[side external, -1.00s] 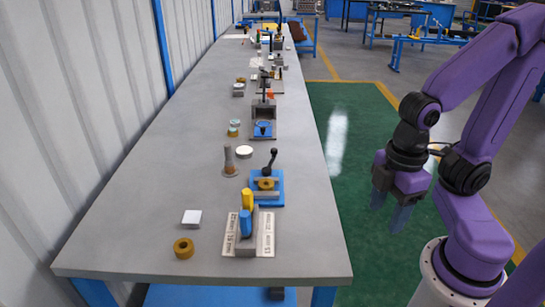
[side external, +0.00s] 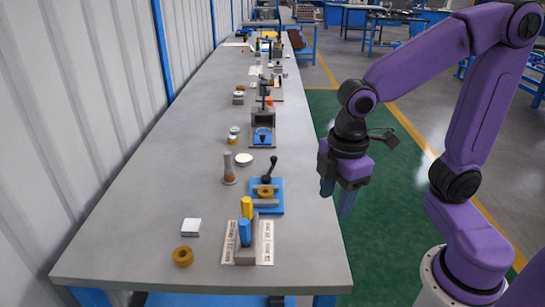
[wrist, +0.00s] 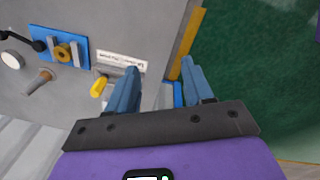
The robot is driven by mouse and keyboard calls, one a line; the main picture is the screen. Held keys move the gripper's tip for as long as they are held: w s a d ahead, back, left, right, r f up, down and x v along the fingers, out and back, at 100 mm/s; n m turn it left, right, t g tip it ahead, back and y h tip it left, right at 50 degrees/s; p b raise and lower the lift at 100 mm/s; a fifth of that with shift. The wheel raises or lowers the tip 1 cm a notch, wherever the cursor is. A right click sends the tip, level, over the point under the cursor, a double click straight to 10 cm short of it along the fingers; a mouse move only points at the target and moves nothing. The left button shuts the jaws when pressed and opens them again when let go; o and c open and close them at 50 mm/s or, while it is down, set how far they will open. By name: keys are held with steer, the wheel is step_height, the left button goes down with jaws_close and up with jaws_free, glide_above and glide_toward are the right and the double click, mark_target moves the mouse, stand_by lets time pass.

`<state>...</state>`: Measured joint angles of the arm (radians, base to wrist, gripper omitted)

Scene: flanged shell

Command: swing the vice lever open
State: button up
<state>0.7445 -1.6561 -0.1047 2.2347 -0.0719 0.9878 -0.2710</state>
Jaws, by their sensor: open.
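The vice (side external: 272,209) has a blue base and grey jaws with a brass ring-shaped part (side external: 265,192) between them. Its black lever (side external: 270,167) with a ball knob stands up, leaning slightly right, in the side view. In the wrist view the vice (wrist: 72,62) is at the upper left, and its lever (wrist: 20,38) points to the left edge. My gripper (side external: 337,200) is open and empty, fingers pointing down, just right of the table's edge and apart from the vice. Its two blue fingers (wrist: 160,68) show in the wrist view with nothing between them.
Close to the vice stand a blue and a yellow piece (side external: 245,230) on a labelled plate. Another fixture (side external: 263,130) stands behind.

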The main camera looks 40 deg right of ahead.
steer(key=w+r+n+h, duration=0.1)
steer(key=w+n+h, duration=0.15)
steer(key=w, duration=2.05)
steer(key=n+h, duration=0.2)
steer(key=n, duration=0.1)
glide_above(274, 157)
steer(key=a, duration=0.7)
step_height(274, 157, down, 3)
steer(key=x, duration=1.7)
steer(key=shift+s+a, duration=0.1)
steer(key=shift+s, duration=0.35)
steer(key=shift+m, duration=0.25)
jaws_close()
